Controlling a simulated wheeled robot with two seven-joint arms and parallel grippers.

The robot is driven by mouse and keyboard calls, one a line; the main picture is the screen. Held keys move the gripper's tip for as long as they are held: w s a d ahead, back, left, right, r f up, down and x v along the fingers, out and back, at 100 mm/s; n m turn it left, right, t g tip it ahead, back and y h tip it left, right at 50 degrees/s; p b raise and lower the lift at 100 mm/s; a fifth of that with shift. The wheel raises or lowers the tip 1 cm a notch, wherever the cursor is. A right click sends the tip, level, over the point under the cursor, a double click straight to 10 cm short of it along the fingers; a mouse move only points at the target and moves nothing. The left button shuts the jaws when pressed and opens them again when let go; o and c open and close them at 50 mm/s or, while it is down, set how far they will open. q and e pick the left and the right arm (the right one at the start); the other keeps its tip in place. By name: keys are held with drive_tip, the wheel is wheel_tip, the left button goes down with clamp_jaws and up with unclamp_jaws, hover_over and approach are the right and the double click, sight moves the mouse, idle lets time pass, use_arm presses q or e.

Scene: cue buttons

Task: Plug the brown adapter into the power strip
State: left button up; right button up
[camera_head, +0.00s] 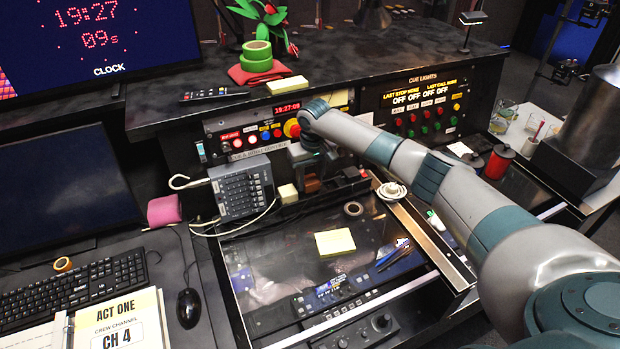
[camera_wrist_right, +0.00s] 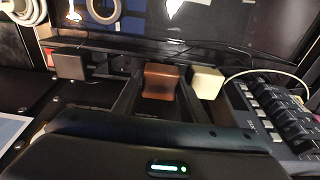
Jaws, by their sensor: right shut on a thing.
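The brown adapter (camera_wrist_right: 160,82) is between the two fingers of my right gripper (camera_wrist_right: 158,100) in the wrist view, and the gripper is shut on it. In the head view the adapter (camera_head: 312,184) shows just below my right gripper (camera_head: 306,174), partly hidden. The dark power strip (camera_head: 336,187) runs along the back of the desk there. A cream adapter (camera_wrist_right: 207,82) stands to the right of the brown one in the wrist view, and a dark grey adapter (camera_wrist_right: 70,66) to the left. Whether the brown adapter touches the strip cannot be told. My left gripper is not in view.
A coiled white cable (camera_head: 391,191) lies to the right. Yellow notes (camera_head: 335,242) and a tape roll (camera_head: 353,209) lie on the glossy desk. The button panel (camera_head: 262,133) rises behind.

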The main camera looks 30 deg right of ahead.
drive_tip(key=shift+f, duration=0.8)
drive_tip(key=o, duration=1.2)
drive_tip(key=shift+s, duration=0.1)
